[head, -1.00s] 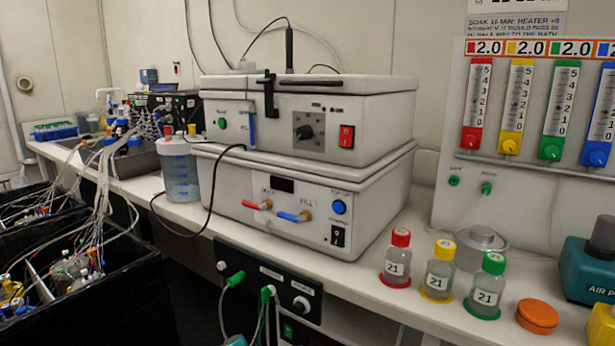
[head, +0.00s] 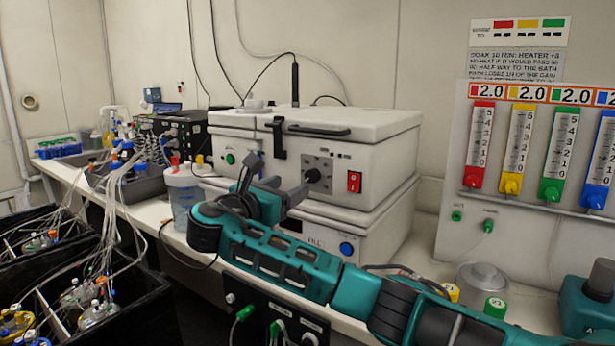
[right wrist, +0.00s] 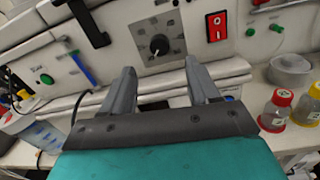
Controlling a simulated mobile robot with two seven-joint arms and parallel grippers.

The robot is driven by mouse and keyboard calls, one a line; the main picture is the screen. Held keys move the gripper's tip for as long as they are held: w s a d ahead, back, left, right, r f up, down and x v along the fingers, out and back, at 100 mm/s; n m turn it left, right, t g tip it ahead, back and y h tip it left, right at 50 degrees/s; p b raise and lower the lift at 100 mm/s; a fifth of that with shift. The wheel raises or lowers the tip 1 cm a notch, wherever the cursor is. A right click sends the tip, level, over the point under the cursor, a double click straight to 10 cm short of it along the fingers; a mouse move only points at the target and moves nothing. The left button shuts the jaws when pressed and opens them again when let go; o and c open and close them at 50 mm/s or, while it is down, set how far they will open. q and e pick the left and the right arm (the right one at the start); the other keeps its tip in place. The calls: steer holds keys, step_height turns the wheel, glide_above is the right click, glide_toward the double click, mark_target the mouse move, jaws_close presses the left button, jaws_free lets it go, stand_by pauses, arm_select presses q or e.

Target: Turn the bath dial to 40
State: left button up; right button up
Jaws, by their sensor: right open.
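The bath dial (head: 312,175) is a black knob on a dark square plate on the front of the upper white bath unit (head: 240,145). In the right wrist view the dial (right wrist: 159,44) lies ahead of the fingertips, between them across the picture, with a white pointer line on it. The setting is too small to read. My right gripper (right wrist: 168,78) is open and empty, its two grey fingers apart and clear of the dial. In the head view my right gripper (head: 272,178) is in front of the bath unit, left of the dial. My left gripper is not in view.
A red switch (head: 354,181) is right of the dial. A second white unit (head: 372,240) stands below, its front partly hidden by my arm. A clear jug (head: 184,195) stands at left. Small bottles with red and yellow caps (right wrist: 278,108) stand at right.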

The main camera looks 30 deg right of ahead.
mark_target(311, 177)
steer(key=x, duration=0.8)
steer(key=shift+w+d, duration=0.2)
steer(key=shift+d, duration=0.1)
steer(key=shift+c, duration=0.4)
steer(key=shift+f, duration=0.1)
steer(key=c, duration=1)
steer(key=shift+o, duration=0.2)
